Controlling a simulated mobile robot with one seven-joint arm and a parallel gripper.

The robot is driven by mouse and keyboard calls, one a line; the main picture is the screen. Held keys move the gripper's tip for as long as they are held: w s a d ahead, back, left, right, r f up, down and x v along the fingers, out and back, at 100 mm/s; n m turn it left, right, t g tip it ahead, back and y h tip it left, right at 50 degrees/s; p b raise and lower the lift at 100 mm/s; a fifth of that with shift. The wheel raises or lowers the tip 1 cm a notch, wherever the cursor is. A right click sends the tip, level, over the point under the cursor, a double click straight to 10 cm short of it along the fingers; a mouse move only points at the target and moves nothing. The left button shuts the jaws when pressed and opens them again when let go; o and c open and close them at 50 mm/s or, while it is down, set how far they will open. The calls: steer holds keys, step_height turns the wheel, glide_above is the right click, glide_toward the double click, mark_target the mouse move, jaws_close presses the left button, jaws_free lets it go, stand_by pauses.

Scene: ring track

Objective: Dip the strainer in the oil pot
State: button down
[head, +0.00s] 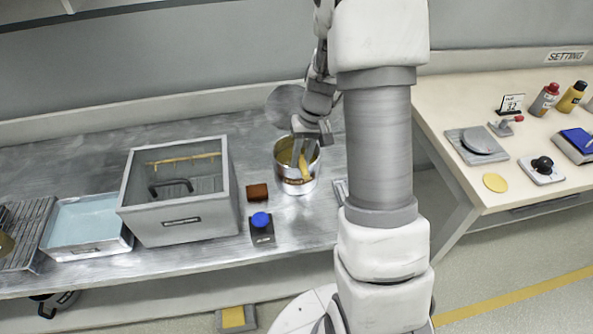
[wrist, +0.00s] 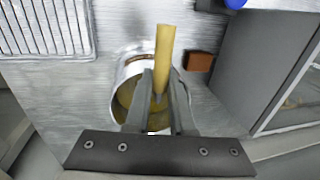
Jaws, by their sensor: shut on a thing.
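The oil pot (head: 284,180) is a silver round pot on the steel counter; its inside looks yellowish. It also shows in the wrist view (wrist: 131,67), below my gripper. My gripper (head: 304,152) is over the pot's mouth, with its fingers at or inside the rim in the head view. In the wrist view my gripper (wrist: 161,82) is shut on a yellow handle (wrist: 164,48), which I take as the strainer's. The handle also shows in the head view (head: 303,164). The strainer's head is hidden, so I cannot tell whether it touches the oil.
A grey open-topped box (head: 180,222) stands left of the pot. Between them are a brown block (head: 257,192) and a blue button (head: 261,220). A blue tray (head: 86,222) is farther left. A cream table (head: 455,110) with bottles is at the right.

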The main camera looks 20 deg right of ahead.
step_height(320, 180, up, 13)
steer(key=p, duration=0.8)
steer(key=shift+p, duration=0.4)
stand_by(0.5)
stand_by(1.1)
